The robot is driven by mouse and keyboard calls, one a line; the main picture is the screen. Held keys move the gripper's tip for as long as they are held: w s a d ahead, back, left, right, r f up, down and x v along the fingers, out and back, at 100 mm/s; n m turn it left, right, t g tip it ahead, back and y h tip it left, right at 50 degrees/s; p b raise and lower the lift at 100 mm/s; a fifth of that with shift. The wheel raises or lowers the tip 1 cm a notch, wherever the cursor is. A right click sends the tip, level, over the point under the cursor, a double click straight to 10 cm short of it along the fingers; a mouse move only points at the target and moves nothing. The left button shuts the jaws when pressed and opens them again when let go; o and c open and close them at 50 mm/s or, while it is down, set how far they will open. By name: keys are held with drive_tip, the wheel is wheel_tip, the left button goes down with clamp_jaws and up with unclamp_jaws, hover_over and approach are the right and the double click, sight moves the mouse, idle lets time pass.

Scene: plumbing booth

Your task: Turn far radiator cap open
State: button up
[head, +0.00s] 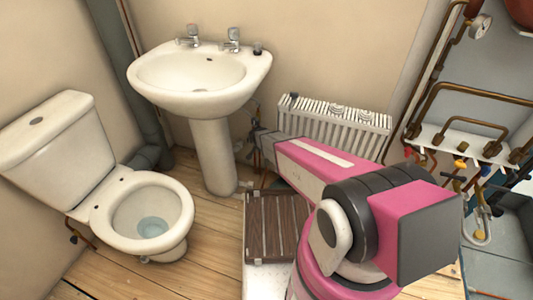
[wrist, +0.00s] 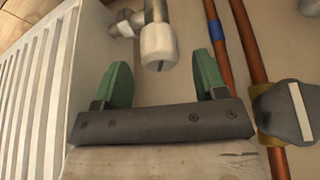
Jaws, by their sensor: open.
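A white radiator cap (wrist: 160,46) with a dark slot in its end shows at the top middle of the wrist view, on a grey metal valve fitting (wrist: 126,23). My gripper (wrist: 162,62) is open, with its two green fingers apart on either side of the cap's lower end. I cannot tell whether either finger touches it; gaps show on both sides. The white ribbed radiator (wrist: 32,95) stands to the left, and in the head view the radiator (head: 335,125) is behind my pink arm. The cap cannot be made out in the head view.
Copper pipes (wrist: 241,65) run just right of my gripper, with a grey-and-brass fitting (wrist: 284,112) beside them. The washbasin (head: 200,80) and toilet (head: 140,212) stand left of my arm. A slatted wooden mat (head: 272,225) lies below it.

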drive_tip(key=shift+x, duration=1.45)
drive_tip(key=c, duration=0.9)
drive_tip(key=shift+c, duration=0.2)
drive_tip(key=shift+s+d+n, duration=0.1)
drive_tip(key=shift+n, duration=0.3)
drive_tip(key=shift+n+t+y, duration=0.25)
drive_tip(key=shift+n+y, duration=0.25)
drive_tip(key=shift+n, duration=0.8)
drive_tip(key=shift+n+t+y, duration=0.25)
drive_tip(key=shift+n+y, duration=0.25)
drive_tip(key=shift+n, duration=0.8)
